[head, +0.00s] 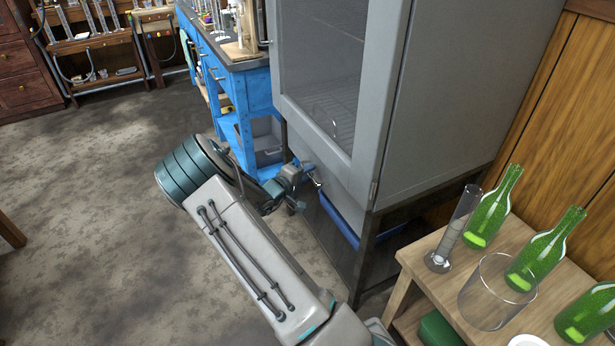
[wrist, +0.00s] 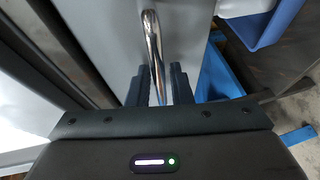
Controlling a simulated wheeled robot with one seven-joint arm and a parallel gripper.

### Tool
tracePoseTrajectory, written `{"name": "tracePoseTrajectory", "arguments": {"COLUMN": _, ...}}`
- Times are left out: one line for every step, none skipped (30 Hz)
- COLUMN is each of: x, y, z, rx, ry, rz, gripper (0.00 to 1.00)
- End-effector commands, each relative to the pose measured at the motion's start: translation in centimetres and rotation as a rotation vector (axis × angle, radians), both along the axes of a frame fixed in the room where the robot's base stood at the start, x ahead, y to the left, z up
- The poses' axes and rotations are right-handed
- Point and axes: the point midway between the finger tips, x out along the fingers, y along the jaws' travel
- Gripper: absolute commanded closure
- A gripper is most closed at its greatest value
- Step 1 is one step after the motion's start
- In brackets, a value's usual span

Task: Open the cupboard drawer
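The grey cupboard (head: 440,90) with a glass door stands at the centre right in the head view. Below that door is a plain grey front panel (head: 341,182), with a blue edge (head: 342,217) beneath it. My gripper (head: 312,180) is at this panel. In the wrist view, a shiny metal bar handle (wrist: 153,40) runs down between the two dark fingers of my gripper (wrist: 160,85). The exact finger contact is hard to see.
A blue workbench (head: 258,95) with drawers stands left of the cupboard. A wooden table (head: 437,263) with green bottles (head: 495,207), a glass cylinder (head: 457,228) and a beaker (head: 497,291) stands at the lower right. The floor (head: 90,220) at left is clear.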

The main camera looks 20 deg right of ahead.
Motion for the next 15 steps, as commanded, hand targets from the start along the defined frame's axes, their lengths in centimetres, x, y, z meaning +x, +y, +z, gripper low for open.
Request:
{"name": "tracePoseTrajectory", "arguments": {"x": 0.06, "y": -0.11, "z": -0.04, "rx": 0.0, "ry": 0.0, "rz": 0.0, "gripper": 0.81}}
{"name": "tracePoseTrajectory", "arguments": {"x": 0.08, "y": -0.12, "z": -0.04, "rx": 0.0, "ry": 0.0, "rz": 0.001, "gripper": 0.81}}
{"name": "tracePoseTrajectory", "arguments": {"x": 0.09, "y": -0.15, "z": -0.02, "rx": 0.0, "ry": 0.0, "rz": 0.001, "gripper": 0.81}}
{"name": "tracePoseTrajectory", "arguments": {"x": 0.09, "y": -0.15, "z": -0.01, "rx": 0.0, "ry": 0.0, "rz": 0.001, "gripper": 0.81}}
{"name": "tracePoseTrajectory", "arguments": {"x": 0.09, "y": -0.14, "z": 0.0, "rx": 0.0, "ry": 0.0, "rz": 0.001, "gripper": 0.81}}
{"name": "tracePoseTrajectory", "arguments": {"x": 0.08, "y": -0.13, "z": 0.0, "rx": 0.0, "ry": 0.0, "rz": 0.001, "gripper": 0.81}}
{"name": "tracePoseTrajectory", "arguments": {"x": 0.08, "y": -0.13, "z": -0.01, "rx": 0.0, "ry": 0.0, "rz": 0.001, "gripper": 0.81}}
{"name": "tracePoseTrajectory", "arguments": {"x": 0.08, "y": -0.12, "z": 0.0, "rx": 0.0, "ry": 0.0, "rz": 0.001, "gripper": 0.81}}
{"name": "tracePoseTrajectory", "arguments": {"x": 0.08, "y": -0.12, "z": 0.0, "rx": 0.0, "ry": 0.0, "rz": 0.001, "gripper": 0.89}}
{"name": "tracePoseTrajectory", "arguments": {"x": 0.08, "y": -0.12, "z": -0.01, "rx": 0.0, "ry": 0.001, "rz": 0.001, "gripper": 0.97}}
{"name": "tracePoseTrajectory", "arguments": {"x": 0.08, "y": -0.12, "z": -0.01, "rx": 0.0, "ry": 0.001, "rz": 0.001, "gripper": 1.0}}
{"name": "tracePoseTrajectory", "arguments": {"x": 0.06, "y": -0.11, "z": -0.01, "rx": 0.0, "ry": 0.001, "rz": 0.001, "gripper": 1.0}}
{"name": "tracePoseTrajectory", "arguments": {"x": 0.06, "y": -0.11, "z": -0.01, "rx": 0.0, "ry": 0.001, "rz": 0.001, "gripper": 1.0}}
{"name": "tracePoseTrajectory", "arguments": {"x": 0.06, "y": -0.11, "z": -0.02, "rx": 0.0, "ry": 0.001, "rz": 0.001, "gripper": 1.0}}
{"name": "tracePoseTrajectory", "arguments": {"x": 0.07, "y": -0.1, "z": -0.01, "rx": 0.001, "ry": 0.001, "rz": 0.001, "gripper": 1.0}}
